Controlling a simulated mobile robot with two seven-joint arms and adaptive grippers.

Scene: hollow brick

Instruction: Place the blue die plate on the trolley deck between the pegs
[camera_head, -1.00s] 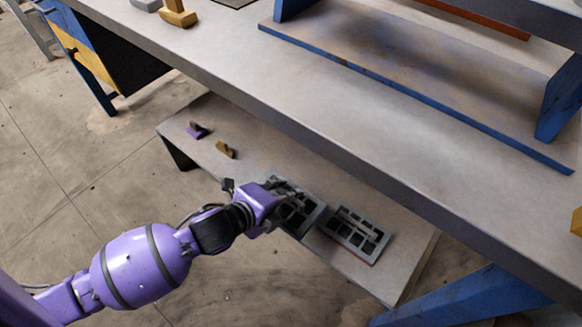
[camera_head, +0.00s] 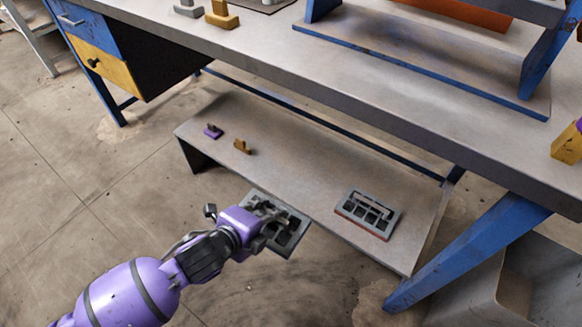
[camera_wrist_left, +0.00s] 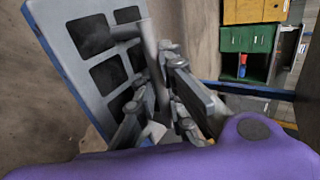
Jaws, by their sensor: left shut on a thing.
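The blue die plate (camera_head: 290,240) is a grey slab with several square openings and a bar handle. Its blue edge shows in the left wrist view (camera_wrist_left: 58,62), where it stands tilted at the left. My left gripper (camera_head: 268,225) is shut on the plate's handle and holds it in front of the low shelf's front edge. In the left wrist view the fingers (camera_wrist_left: 160,115) close around the handle bar, and part of the plate is hidden behind them. The trolley deck and its pegs cannot be made out. My right gripper is not in view.
A similar plate with a red edge (camera_head: 368,214) lies on the low shelf (camera_head: 310,180) under the workbench (camera_head: 380,110). Open floor (camera_head: 90,210) lies at left.

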